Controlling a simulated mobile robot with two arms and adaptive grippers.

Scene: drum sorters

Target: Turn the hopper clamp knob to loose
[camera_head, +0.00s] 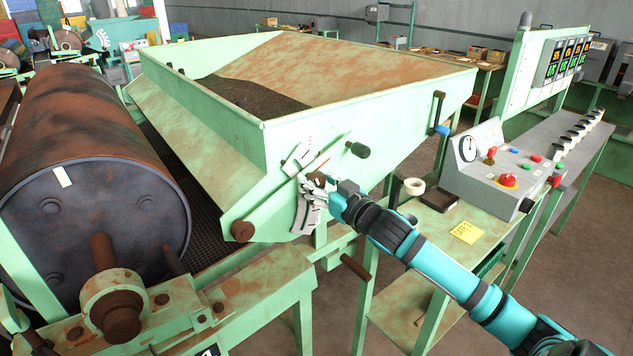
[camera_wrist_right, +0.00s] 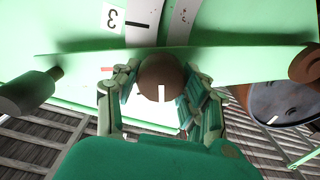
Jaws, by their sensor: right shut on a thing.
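The hopper clamp knob (camera_wrist_right: 152,72) is a round brown knob with a white pointer line, on the side of the pale green hopper (camera_head: 225,135). My right gripper (camera_wrist_right: 160,92) is shut on it, with one finger on each side of the knob in the wrist view. In the head view the knob (camera_head: 317,180) is mostly hidden by the gripper (camera_head: 320,185). White scale plates (camera_head: 303,152) lie beside it. A small red mark shows left of the knob. My left gripper is not in view.
A dark green handle (camera_head: 357,149) sticks out just above and right of the knob. A rusty drum (camera_head: 85,130) stands at the left. A control box (camera_head: 490,165) with a red stop button and a bench with a tape roll (camera_head: 414,186) are at the right.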

